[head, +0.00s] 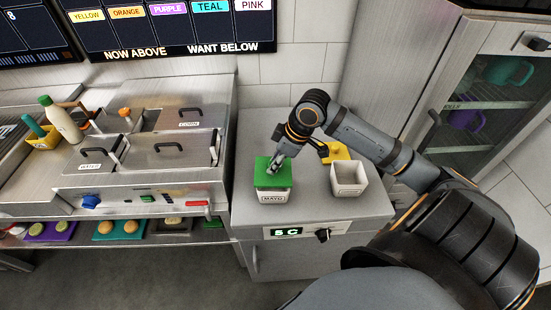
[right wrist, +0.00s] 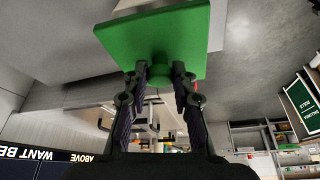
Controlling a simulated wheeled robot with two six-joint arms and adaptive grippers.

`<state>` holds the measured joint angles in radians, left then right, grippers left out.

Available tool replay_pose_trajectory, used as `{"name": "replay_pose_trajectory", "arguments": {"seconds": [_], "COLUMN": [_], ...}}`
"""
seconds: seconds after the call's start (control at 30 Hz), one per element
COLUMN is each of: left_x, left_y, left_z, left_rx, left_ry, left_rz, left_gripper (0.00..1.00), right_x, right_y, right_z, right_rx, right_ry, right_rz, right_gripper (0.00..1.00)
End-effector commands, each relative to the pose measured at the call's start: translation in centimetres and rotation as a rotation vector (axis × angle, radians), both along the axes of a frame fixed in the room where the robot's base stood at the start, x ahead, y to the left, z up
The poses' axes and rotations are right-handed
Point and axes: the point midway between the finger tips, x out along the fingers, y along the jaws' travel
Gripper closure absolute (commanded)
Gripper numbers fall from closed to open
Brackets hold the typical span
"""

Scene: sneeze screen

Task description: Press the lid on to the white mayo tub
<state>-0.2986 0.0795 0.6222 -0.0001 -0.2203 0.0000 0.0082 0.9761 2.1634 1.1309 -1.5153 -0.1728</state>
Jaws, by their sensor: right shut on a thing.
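The white mayo tub (head: 272,196) stands on the grey counter, its MAYO label facing front. The green square lid (head: 262,166) is over the tub's top and hides its opening. I cannot tell whether the lid is seated or slightly above the rim. My right gripper (head: 278,163) comes down from above and is shut on the lid's knob. In the right wrist view my right gripper (right wrist: 160,88) has its fingers on either side of the knob under the green lid (right wrist: 150,40). My left gripper is not in view.
An open white tub (head: 348,185) stands to the right on the same counter (head: 310,215), with a yellow lid-like piece (head: 338,152) behind it. A steel unit with hatches (head: 170,150) adjoins on the left. A glass-door cabinet (head: 490,100) stands at right.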

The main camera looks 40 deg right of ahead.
Motion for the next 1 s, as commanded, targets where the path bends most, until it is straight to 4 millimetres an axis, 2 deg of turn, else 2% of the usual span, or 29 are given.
{"name": "replay_pose_trajectory", "arguments": {"seconds": [0.13,1.0], "left_x": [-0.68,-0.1], "left_y": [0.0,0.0], "left_z": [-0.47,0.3], "left_rx": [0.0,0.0], "left_ry": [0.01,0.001], "left_rz": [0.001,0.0], "left_gripper": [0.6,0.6], "right_x": [-0.01,-0.02], "right_y": [0.02,0.01], "right_z": [-0.68,-0.64], "right_rx": [0.0,0.0], "right_ry": [0.0,0.0], "right_rz": [0.0,0.0], "right_gripper": [0.96,0.96]}}
